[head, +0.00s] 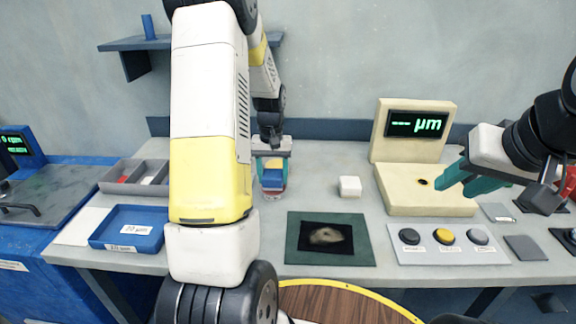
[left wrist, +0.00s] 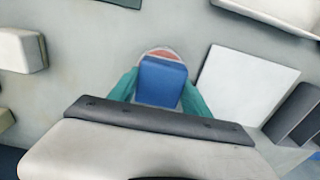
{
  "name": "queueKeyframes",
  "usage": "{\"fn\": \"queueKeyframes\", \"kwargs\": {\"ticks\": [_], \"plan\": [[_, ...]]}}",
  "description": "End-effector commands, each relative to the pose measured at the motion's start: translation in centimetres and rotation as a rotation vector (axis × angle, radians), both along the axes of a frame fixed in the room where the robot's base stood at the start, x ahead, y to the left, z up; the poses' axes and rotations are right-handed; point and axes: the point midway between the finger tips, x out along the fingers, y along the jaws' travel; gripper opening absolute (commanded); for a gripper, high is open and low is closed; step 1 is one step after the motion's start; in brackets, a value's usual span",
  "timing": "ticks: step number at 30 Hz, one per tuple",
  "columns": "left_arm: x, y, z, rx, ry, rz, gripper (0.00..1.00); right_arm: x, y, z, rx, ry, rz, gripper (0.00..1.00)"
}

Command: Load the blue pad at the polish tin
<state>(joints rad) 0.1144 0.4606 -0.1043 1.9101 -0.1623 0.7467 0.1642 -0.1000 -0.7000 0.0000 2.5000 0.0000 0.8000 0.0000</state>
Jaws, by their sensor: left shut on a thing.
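My left gripper (head: 271,166) is shut on the blue pad (head: 272,180), near the back of the grey bench. In the left wrist view the blue pad (left wrist: 161,82) sits between the teal fingers. The polish tin (left wrist: 160,54), a round pale rim with reddish content, shows just behind and around the pad. In the head view part of the tin (head: 272,191) shows under the pad. I cannot tell whether the pad touches the polish. My right gripper (head: 460,182) hangs at the right, its teal fingers apart and empty.
A white block (head: 349,187) stands right of the tin. A dark green mat (head: 297,254), a blue tray (head: 126,244) and a button panel (head: 450,257) lie in front. A cream gauge (head: 397,204) stands at right, a grey divided tray (head: 113,181) at left.

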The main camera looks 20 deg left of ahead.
Motion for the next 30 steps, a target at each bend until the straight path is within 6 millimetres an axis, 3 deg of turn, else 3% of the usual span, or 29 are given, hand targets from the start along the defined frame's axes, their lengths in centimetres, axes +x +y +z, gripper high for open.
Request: {"fn": "queueKeyframes", "kwargs": {"ticks": [30], "plan": [[0.03,0.02,-0.98,0.000,0.000,0.000,0.24,0.00,0.00,0.00,0.000,0.000,0.000,0.36]]}}
